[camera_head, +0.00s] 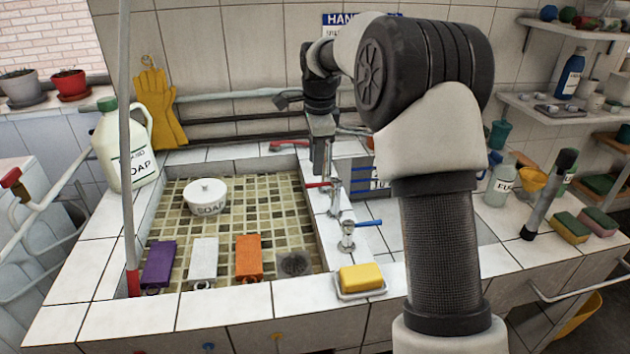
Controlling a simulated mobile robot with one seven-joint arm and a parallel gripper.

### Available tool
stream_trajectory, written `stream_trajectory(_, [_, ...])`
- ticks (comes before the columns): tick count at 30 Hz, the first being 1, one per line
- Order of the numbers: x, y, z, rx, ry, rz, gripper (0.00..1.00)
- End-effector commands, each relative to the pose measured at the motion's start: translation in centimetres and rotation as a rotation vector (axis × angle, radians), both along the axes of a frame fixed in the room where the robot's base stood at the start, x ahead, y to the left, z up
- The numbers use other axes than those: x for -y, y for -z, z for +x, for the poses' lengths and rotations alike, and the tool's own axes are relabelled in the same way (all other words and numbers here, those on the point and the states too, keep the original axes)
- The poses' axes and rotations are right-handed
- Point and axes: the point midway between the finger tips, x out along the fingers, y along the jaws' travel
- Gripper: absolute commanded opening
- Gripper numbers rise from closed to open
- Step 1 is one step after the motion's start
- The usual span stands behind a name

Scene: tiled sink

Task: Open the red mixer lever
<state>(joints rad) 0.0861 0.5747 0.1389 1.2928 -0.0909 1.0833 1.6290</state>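Two metal taps stand on the tiled ledge at the right side of the sink. The farther tap (335,203) has a red lever (317,185) pointing left over the basin. The nearer tap (346,238) has a blue lever (368,223) pointing right. My gripper (322,172) points down just above and behind the red lever. Its fingers are seen edge-on, so their gap is not clear. I cannot tell whether they touch the lever. Another red handle (290,143) lies at the back rim of the sink. My arm covers part of the area right of the taps.
The tiled basin holds a white soap pot (206,196) and purple, white and orange blocks. A yellow sponge (361,278) sits in a dish on the front ledge. A large soap jug (120,146) stands left. Bottles and sponges stand on the right counter.

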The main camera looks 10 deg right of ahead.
Motion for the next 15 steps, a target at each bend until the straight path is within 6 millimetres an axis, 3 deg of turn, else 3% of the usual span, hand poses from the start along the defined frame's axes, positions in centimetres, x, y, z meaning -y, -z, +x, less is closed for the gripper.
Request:
stream_trajectory(1, [0.0, 1.4, 0.1, -0.003, 0.000, 0.000, 0.30])
stream_trajectory(6, [0.0, 4.3, 0.7, -0.003, 0.001, 0.001, 0.30])
stream_trajectory(15, [0.0, 6.4, 1.2, -0.001, 0.000, 0.001, 0.30])
